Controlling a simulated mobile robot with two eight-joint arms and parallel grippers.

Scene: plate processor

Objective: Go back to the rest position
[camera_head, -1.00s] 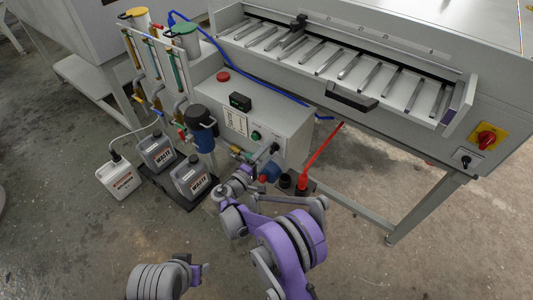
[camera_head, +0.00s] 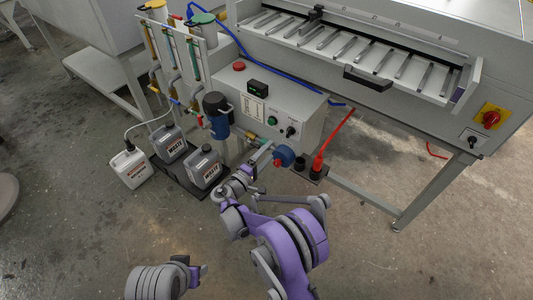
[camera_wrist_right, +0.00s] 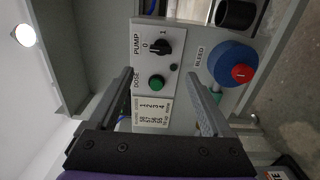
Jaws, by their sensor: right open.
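My right gripper (camera_head: 264,150) is open and empty in front of the grey control box (camera_head: 290,105). In the right wrist view its two dark fingers (camera_wrist_right: 160,77) stand apart with nothing between them but the view of the panel behind. In the head view the blue valve (camera_head: 284,155) is just right of the gripper.
The plate processor (camera_head: 430,110) with its slatted tray fills the upper right. The floor in front is clear.

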